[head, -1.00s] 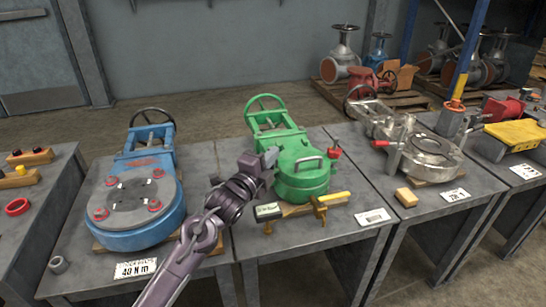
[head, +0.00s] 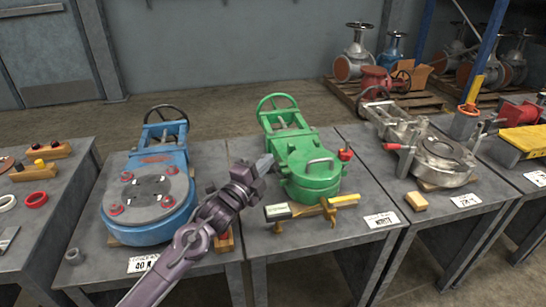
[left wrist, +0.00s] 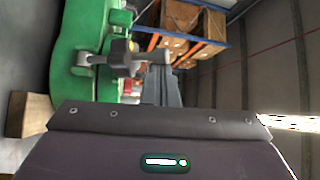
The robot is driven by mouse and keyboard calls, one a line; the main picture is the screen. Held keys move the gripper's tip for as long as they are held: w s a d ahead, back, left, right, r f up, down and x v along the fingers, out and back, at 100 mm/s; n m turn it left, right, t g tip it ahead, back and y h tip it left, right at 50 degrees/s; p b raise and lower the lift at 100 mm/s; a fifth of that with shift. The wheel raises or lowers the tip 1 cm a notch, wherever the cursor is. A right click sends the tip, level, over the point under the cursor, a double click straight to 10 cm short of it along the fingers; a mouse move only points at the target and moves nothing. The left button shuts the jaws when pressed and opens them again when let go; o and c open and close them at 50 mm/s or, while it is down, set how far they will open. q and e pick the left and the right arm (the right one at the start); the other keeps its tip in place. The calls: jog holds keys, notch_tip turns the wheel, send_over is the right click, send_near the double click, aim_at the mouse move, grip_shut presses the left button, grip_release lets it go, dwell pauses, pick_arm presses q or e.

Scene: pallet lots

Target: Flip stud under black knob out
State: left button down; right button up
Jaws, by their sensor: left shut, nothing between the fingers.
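The green valve (head: 313,178) stands on the middle table with a round lid and a handle on top. A red knob (head: 345,154) sits at its right side. In the left wrist view, a dark knob (left wrist: 121,56) on a grey stud (left wrist: 90,59) shows beside the green body; the same spot is not clear in the head view, close to my gripper. My left gripper (head: 267,163) is shut and empty, just left of the green valve. In the left wrist view its fingers (left wrist: 161,86) point up past the knob. My right gripper is not in view.
A blue valve (head: 150,225) stands left, a silver valve (head: 440,160) right. Wooden blocks with knobs (head: 35,173) sit on the far left table.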

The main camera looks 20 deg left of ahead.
pick_arm(q)
jog(key=shift+s+a+f, duration=0.45)
jog(key=shift+a+f, duration=0.2)
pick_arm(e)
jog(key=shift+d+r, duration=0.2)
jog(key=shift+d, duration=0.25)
pick_arm(q)
jog(key=shift+r+p, duration=0.1)
jog(key=shift+p, duration=0.2)
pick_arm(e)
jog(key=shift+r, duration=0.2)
